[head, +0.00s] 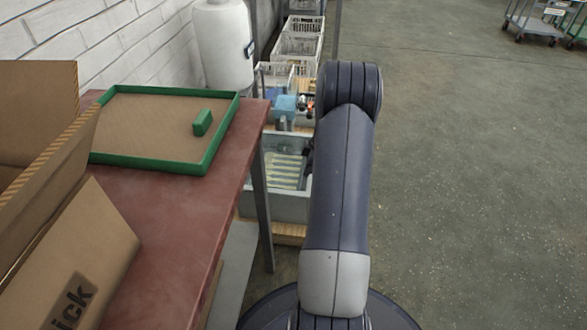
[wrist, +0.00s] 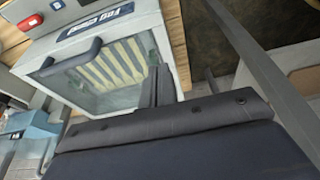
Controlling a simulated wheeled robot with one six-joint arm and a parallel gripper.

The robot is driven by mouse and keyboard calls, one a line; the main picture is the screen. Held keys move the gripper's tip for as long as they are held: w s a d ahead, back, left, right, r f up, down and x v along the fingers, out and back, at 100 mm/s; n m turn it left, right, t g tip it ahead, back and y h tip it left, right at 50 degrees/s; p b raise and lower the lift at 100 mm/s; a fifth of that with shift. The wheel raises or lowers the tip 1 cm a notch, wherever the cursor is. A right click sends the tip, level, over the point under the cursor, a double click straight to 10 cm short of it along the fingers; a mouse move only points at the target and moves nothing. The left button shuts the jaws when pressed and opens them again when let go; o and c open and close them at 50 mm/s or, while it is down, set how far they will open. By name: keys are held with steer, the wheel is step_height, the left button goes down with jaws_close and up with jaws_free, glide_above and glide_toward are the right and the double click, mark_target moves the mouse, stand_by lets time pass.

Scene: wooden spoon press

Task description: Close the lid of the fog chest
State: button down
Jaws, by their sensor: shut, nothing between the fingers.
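The fog chest (head: 273,206) is a pale grey box on the floor side of the red table in the head view, with pale yellow strips showing inside it. In the wrist view the fog chest (wrist: 176,50) shows a light rim, a dark-blue label and a dark bar handle (wrist: 72,58) in front of the striped interior. I cannot tell the lid apart clearly, or its angle. My gripper (wrist: 157,74) is shut and empty, its dark fingers over the chest's right side in the wrist view. I cannot tell whether it touches. In the head view my arm hides most of it.
The red table (head: 170,225) stands left of the chest, bearing a green-rimmed tray (head: 150,125) and an open cardboard box (head: 75,250). A blue object (head: 285,104) and wire baskets (head: 298,45) lie beyond the chest.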

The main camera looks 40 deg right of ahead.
steer(key=t+y+b, duration=0.2)
glide_above(307, 193)
steer(key=s+d, duration=0.1)
steer(key=s, duration=0.1)
step_height(307, 193, down, 5)
steer(key=shift+d+f+b, duration=0.2)
steer(key=shift+d+f, duration=0.05)
steer(key=shift+f, duration=0.6)
steer(key=shift+d+f+b, duration=0.2)
steer(key=shift+f, duration=0.6)
